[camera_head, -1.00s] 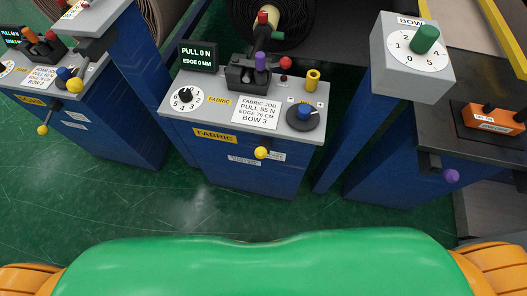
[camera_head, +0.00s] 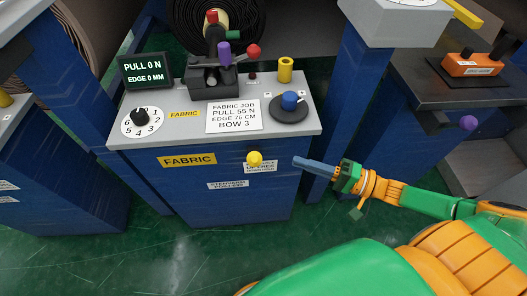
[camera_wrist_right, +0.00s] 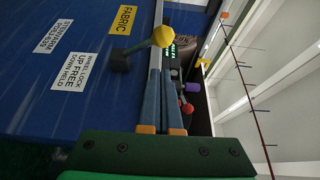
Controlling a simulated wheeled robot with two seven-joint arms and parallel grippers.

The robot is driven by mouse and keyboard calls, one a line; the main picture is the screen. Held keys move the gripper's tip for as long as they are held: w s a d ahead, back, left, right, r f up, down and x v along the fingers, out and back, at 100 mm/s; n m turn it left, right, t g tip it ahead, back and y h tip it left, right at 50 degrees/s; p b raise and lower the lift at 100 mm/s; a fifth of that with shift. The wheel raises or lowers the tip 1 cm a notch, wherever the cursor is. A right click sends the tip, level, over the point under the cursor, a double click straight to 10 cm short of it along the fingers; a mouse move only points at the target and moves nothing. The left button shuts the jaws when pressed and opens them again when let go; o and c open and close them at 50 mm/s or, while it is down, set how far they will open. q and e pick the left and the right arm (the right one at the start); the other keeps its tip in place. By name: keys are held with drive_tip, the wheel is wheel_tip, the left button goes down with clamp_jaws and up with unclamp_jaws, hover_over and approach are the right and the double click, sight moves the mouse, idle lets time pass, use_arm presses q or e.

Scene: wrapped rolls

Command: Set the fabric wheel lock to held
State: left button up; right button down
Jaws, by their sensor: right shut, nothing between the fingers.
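The fabric wheel lock is a short dark lever with a yellow ball knob (camera_head: 255,158) on the front of the blue fabric console (camera_head: 220,190). In the right wrist view the knob (camera_wrist_right: 163,36) stands out from the dark pivot toward the console's top edge, so the lever looks raised. Its white label (camera_wrist_right: 83,70) reads "UP FREE, DOWN HELD". My right gripper (camera_head: 298,161) is shut and empty, its blue fingers pointing left, just right of the knob and apart from it. In the right wrist view the fingertips (camera_wrist_right: 161,74) sit below the knob. My left gripper is out of view.
The console top carries a numbered dial (camera_head: 141,121), a purple-knobbed lever (camera_head: 224,50), a blue-knobbed disc (camera_head: 289,106) and a yellow cup (camera_head: 285,69). A blue post (camera_head: 348,110) stands right of the console. Another bench (camera_head: 455,105) has a purple knob.

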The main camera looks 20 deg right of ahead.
sight(254, 160)
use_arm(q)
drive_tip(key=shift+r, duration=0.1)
use_arm(e)
drive_tip(key=x, duration=1)
